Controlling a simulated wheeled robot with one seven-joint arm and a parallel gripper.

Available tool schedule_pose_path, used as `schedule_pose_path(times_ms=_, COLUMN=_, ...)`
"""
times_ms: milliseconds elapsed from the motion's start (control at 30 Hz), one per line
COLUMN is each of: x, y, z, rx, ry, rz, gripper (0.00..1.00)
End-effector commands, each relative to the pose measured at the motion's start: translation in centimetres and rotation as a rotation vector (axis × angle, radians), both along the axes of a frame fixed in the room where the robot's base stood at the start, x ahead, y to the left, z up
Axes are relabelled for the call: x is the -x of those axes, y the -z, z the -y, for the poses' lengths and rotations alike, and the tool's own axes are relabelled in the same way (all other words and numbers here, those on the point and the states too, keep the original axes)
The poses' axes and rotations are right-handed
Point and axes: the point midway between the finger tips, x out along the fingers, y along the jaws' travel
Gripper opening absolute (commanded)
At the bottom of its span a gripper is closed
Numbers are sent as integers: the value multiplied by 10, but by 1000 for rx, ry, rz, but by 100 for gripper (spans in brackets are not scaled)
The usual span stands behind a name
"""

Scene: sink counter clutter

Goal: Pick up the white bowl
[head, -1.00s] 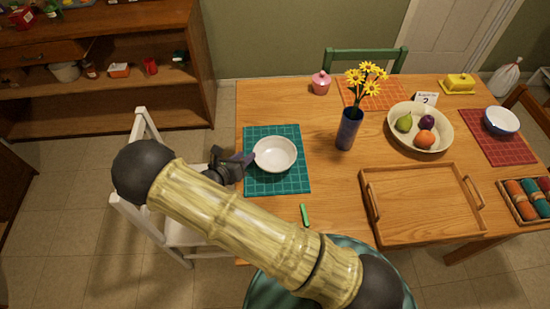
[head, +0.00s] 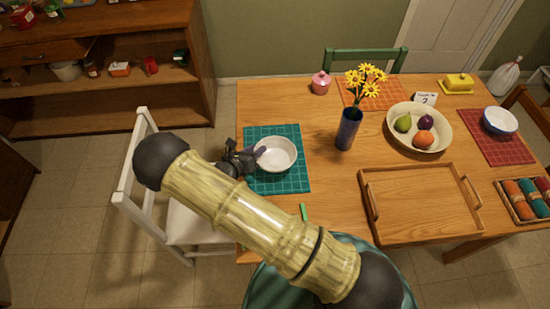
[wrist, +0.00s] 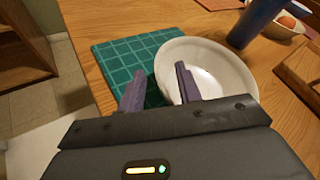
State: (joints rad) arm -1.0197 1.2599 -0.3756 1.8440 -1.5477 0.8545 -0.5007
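The white bowl (head: 277,154) sits upright on a teal checked placemat (head: 292,183) at the left side of the wooden table. It also shows in the wrist view (wrist: 222,72), just ahead of the fingers. My gripper (head: 257,153) is at the bowl's left edge. In the wrist view my gripper (wrist: 158,88) is open, with one finger outside the bowl over the placemat and the other over the bowl's near-left rim. Nothing is between the fingers except possibly the rim; contact cannot be told.
A blue vase (head: 348,128) with yellow flowers stands right of the bowl. A fruit bowl (head: 447,140), a wooden tray (head: 420,240) and a pink jar (head: 321,84) are on the table. A green marker-like object (head: 304,212) lies below the placemat. A white chair (head: 133,205) stands at left.

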Motion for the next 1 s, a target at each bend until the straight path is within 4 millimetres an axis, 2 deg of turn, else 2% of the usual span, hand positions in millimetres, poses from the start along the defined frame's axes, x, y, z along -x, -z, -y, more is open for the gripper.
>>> schedule_pose_path(times_ms=67, x=0, y=0, z=0, rx=0, ry=0, rz=0, gripper=34)
schedule_pose_path(times_ms=233, x=0, y=0, z=0, rx=0, ry=0, rz=0, gripper=3)
schedule_pose_path(times_ms=267, x=0, y=0, z=0, rx=0, ry=0, rz=0, gripper=0)
schedule_pose_path(times_ms=733, x=0, y=-6, z=-1, rx=-1, ry=-1, rz=1, gripper=0)
schedule_pose_path(times_ms=867, x=0, y=-20, z=-1, rx=-2, ry=0, rz=2, gripper=0)
schedule_pose_path(times_ms=1000, x=-1, y=-43, z=-1, rx=-2, ry=1, rz=4, gripper=0)
